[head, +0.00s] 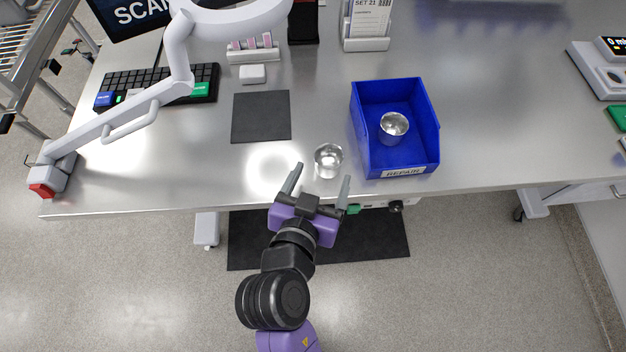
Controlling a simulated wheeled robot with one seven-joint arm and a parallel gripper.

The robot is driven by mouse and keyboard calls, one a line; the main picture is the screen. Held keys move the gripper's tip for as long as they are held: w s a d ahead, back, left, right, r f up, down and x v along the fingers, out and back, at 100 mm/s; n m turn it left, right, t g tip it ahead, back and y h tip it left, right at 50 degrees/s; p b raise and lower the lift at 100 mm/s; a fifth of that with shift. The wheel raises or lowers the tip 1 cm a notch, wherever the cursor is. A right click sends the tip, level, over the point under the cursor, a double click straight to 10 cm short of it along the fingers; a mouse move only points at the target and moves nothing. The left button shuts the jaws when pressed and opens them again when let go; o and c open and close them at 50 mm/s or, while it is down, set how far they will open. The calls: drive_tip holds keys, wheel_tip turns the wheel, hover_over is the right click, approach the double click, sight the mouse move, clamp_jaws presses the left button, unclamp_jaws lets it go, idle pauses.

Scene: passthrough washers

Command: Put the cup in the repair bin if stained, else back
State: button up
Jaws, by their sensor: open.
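A shiny metal cup (328,160) stands on the steel table near its front edge, left of the blue bin. My gripper (322,182) is open, its two fingers spread at the table's front edge, with the cup just beyond and between the fingertip directions. Nothing is held. The blue repair bin (433,150) has a "REPAIR" label on its front and holds another metal cup (393,127). I cannot tell from this view whether the cup on the table is stained.
A dark square mat (261,117) lies left of the bin. A white jointed lamp arm (150,100) crosses the left side above a keyboard (135,83). A small rack (252,50) and a card holder (366,28) stand behind.

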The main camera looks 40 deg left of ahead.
drive_tip(key=v, duration=0.5)
drive_tip(key=shift+s+d+r+b, duration=0.15)
drive_tip(key=shift+s+b, duration=0.15)
drive_tip(key=s+d+f+h, duration=0.1)
drive_tip(key=d+f, duration=0.2)
drive_tip(key=d, duration=0.7)
drive_tip(key=d+f, duration=0.4)
drive_tip(key=d, duration=0.7)
drive_tip(key=s+d+r+m+t+h, duration=0.1)
drive_tip(key=s+d+r+m+h, duration=0.1)
drive_tip(key=s+d+r, duration=0.2)
drive_tip(key=s+d+r+m+t+h, duration=0.1)
drive_tip(key=s+d+r+m+h, duration=0.2)
drive_tip(key=d, duration=0.9)
drive_tip(key=s+r, duration=0.2)
drive_tip(key=s, duration=0.2)
drive_tip(key=shift+s+d+m+t, duration=0.15)
drive_tip(key=shift+s+m+t, duration=0.15)
drive_tip(key=shift+s+t, duration=0.1)
drive_tip(key=shift+f, duration=0.1)
